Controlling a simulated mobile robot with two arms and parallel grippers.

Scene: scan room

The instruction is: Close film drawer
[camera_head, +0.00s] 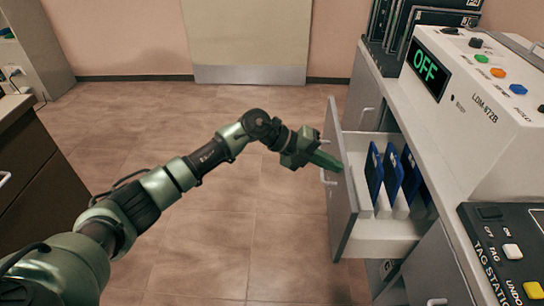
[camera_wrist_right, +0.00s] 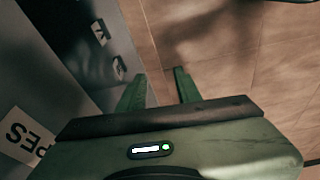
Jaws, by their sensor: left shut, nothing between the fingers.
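The film drawer (camera_head: 343,215) is pulled out from the grey cabinet on the right in the head view. Several blue-and-white film sleeves (camera_head: 375,175) stand in it. My left gripper (camera_head: 335,164) is shut and empty, with its fingertips at the outer face of the drawer front, just above the drawer handle (camera_head: 327,178). I cannot tell whether they touch it. My right gripper (camera_wrist_right: 159,88) shows only in the right wrist view, with its two green fingers apart and nothing between them.
A white console (camera_head: 490,100) with an OFF display and a dark tag station (camera_head: 505,250) sit on the counter. A brown cabinet (camera_head: 30,150) stands at the left. The tiled floor between is clear. A grey surface with an upside-down label (camera_wrist_right: 22,135) is beside my right gripper.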

